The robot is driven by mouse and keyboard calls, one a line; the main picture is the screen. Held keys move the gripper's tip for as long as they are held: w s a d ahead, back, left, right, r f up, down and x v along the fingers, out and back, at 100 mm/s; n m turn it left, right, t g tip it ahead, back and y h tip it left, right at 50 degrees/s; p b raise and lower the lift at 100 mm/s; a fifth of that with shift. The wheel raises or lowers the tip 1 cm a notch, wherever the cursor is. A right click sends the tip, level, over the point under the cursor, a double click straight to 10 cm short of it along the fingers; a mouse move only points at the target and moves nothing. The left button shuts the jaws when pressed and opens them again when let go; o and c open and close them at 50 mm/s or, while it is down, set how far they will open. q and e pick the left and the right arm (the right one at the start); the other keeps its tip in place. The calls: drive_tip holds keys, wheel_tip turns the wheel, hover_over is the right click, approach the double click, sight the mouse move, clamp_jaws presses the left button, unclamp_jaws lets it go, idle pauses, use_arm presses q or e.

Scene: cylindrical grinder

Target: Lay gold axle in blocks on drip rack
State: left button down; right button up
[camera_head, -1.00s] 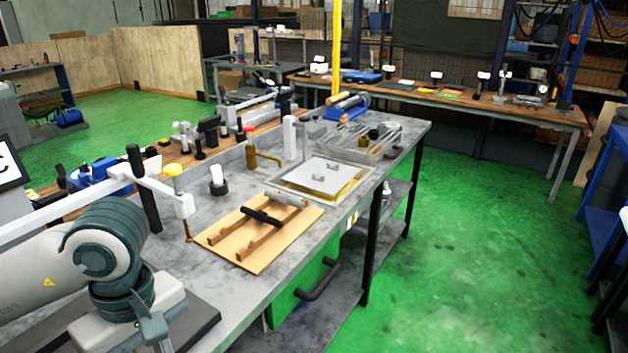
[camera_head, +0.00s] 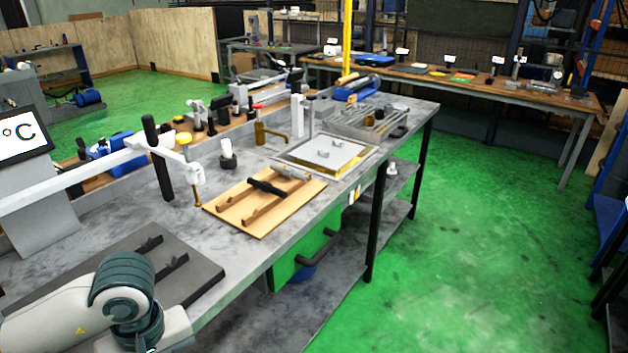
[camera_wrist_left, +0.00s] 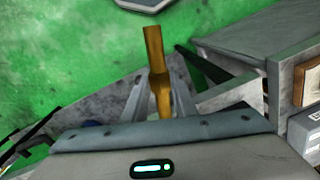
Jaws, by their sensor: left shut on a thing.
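My left gripper (camera_wrist_left: 160,98) is shut on the gold axle (camera_wrist_left: 154,48) in the left wrist view. The axle's near part lies between the fingers, and its far end stands out over green floor. In the head view only my left arm shows at the lower left; its gripper and the axle are out of sight. The drip rack appears to be the pale plate (camera_head: 315,158) in a shallow metal tray on the bench, with two small grey blocks (camera_head: 323,154) (camera_head: 338,142) on it. No axle lies in these blocks. My right gripper is not in view.
A wooden board (camera_head: 240,206) with rails holds a black axle (camera_head: 266,187) and a grey one (camera_head: 291,171). A dark mat (camera_head: 196,277) with black supports lies nearer. A white-armed stand (camera_head: 160,146) rises left of the board. Green floor is open at right.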

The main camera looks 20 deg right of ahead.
use_arm(q)
drive_tip(key=s+a+f+m, duration=0.2)
drive_tip(key=a+f+m, duration=0.2)
drive_tip(key=a+f, duration=0.3)
wheel_tip(320, 180, down, 4)
drive_tip(key=shift+s+f, duration=0.25)
drive_tip(key=shift+s, duration=0.05)
drive_tip(key=shift+d, duration=0.1)
